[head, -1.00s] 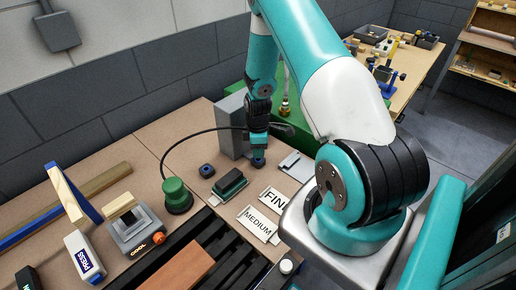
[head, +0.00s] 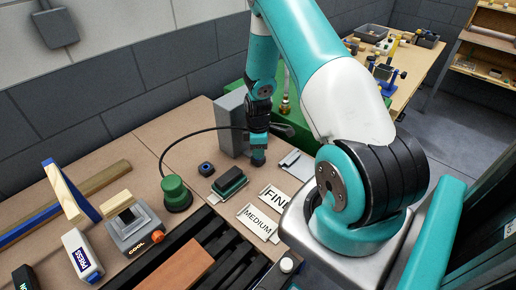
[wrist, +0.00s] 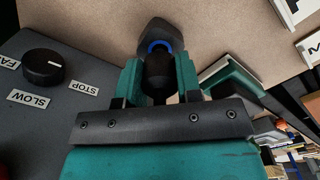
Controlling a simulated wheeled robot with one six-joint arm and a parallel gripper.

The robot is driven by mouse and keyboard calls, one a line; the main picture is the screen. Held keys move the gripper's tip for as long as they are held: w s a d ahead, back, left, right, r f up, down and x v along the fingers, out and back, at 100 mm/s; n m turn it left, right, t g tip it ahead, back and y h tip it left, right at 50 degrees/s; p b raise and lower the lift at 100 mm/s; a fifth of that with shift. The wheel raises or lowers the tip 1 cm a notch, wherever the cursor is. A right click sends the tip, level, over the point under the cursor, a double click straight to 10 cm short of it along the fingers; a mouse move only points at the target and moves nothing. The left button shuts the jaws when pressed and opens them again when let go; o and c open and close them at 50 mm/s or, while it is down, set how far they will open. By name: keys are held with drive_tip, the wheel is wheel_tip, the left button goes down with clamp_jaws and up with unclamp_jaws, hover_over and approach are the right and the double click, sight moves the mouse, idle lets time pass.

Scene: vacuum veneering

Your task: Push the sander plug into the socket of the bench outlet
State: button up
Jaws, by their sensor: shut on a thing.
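My gripper (head: 257,160) is low over the bench, just right of the grey box. In the wrist view its two teal fingers (wrist: 158,82) are shut on the black sander plug (wrist: 158,72). The bench outlet (head: 206,169) is a small dark round piece with a blue ring, left of my gripper with bare bench between. In the wrist view the outlet (wrist: 160,32) lies straight beyond the plug, which overlaps its blue ring. The plug's tip is hidden there. The green sander (head: 175,196) stands farther left, its black cord (head: 193,136) arching toward my gripper.
The grey control box (head: 231,122) stands close beside my gripper; its speed knob (wrist: 42,68) is at left in the wrist view. A green-topped block (head: 230,183) sits near the outlet. Label plates (head: 259,222) lie in front. Bare bench lies between gripper and outlet.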

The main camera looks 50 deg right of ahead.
drive_tip(key=shift+f+b, duration=0.65)
drive_tip(key=shift+f, duration=0.25)
drive_tip(key=o, duration=1.1)
wheel_tip(320, 180, up, 18)
drive_tip(key=b, duration=0.3)
drive_tip(key=shift+f+b, duration=0.25)
drive_tip(key=shift+b, duration=0.05)
